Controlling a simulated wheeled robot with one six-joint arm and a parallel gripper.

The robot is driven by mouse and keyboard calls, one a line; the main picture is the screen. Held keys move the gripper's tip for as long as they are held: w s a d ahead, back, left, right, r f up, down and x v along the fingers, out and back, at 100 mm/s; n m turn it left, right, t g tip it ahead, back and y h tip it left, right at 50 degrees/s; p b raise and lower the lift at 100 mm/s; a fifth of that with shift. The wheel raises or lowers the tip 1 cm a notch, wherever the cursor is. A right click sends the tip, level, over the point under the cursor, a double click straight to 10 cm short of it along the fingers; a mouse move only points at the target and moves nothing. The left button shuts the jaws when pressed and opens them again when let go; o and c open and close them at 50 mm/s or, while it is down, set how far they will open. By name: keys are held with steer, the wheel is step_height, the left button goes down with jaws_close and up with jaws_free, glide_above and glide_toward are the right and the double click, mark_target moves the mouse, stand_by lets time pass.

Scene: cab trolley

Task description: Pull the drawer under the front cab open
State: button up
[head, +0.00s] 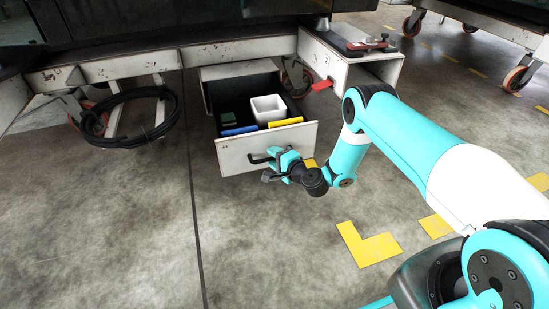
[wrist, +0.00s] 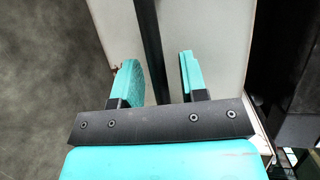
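The drawer (head: 240,154) under the front cab stands pulled out in the head view, its pale front panel facing me and its dark inside showing. Its dark bar handle (head: 257,160) is on the front. My gripper (head: 280,162) is at this handle. In the wrist view, the dark handle bar (wrist: 151,45) runs between the two teal fingers of my gripper (wrist: 158,80), with a gap visible beside it. The fingers are apart and do not look closed on the bar. The pale drawer front (wrist: 205,40) lies just beyond the fingers.
The drawer holds a white container (head: 268,110), a small green item (head: 229,117) and blue and yellow pieces. A black hose coil (head: 172,112) hangs at left. Floor in front is clear.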

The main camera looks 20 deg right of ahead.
steer(key=shift+a, duration=0.1)
steer(key=p+v, duration=1.7)
steer(key=p, duration=0.6)
steer(key=shift+s, duration=0.15)
steer(key=shift+r, duration=0.1)
